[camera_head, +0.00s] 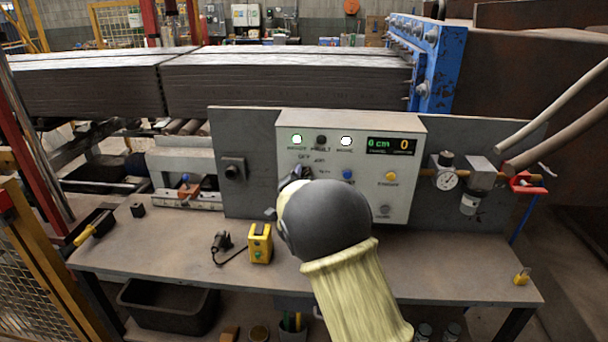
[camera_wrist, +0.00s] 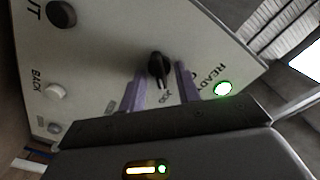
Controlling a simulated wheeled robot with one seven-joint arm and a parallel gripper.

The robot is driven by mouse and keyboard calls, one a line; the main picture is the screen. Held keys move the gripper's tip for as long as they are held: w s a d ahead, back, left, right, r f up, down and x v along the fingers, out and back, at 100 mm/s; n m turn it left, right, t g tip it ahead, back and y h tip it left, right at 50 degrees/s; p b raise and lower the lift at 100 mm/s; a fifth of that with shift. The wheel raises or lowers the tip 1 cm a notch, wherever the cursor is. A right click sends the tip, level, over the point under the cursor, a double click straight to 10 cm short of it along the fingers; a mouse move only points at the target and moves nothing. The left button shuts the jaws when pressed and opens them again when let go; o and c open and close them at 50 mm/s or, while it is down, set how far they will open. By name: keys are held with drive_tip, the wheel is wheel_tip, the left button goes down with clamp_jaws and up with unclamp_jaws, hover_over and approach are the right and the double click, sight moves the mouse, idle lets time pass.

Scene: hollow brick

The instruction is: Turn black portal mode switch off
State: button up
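The black portal mode switch (camera_wrist: 158,68) is a small rotary knob on the pale face of the control box (camera_head: 400,140). In the wrist view its white pointer line faces down the picture, toward the JOG label (camera_wrist: 168,98). An OFF label beside it is partly hidden by a finger. My gripper (camera_wrist: 158,86) is open, with one purple finger on each side of the knob. Gaps show between the knob and both fingers. In the head view my gripper (camera_head: 295,178) is at the box's left part, and my wrist hides most of the switch.
A green READY lamp (camera_head: 297,138), a dark FAULT lamp (camera_head: 321,139), a white lamp (camera_head: 346,141) and a display (camera_head: 391,147) are above. A blue button (camera_head: 347,174) and yellow button (camera_head: 391,176) are to the right. A yellow device (camera_head: 260,243) stands on the bench (camera_head: 180,255) below.

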drive_tip(key=shift+w, duration=0.25)
drive_tip(key=shift+s+d, duration=0.1)
drive_tip(key=shift+c, duration=0.4)
clamp_jaws()
drive_tip(key=shift+n, duration=0.4)
drive_tip(key=n, duration=0.4)
drive_tip(key=shift+a, duration=0.2)
drive_tip(key=shift+n, duration=2.2)
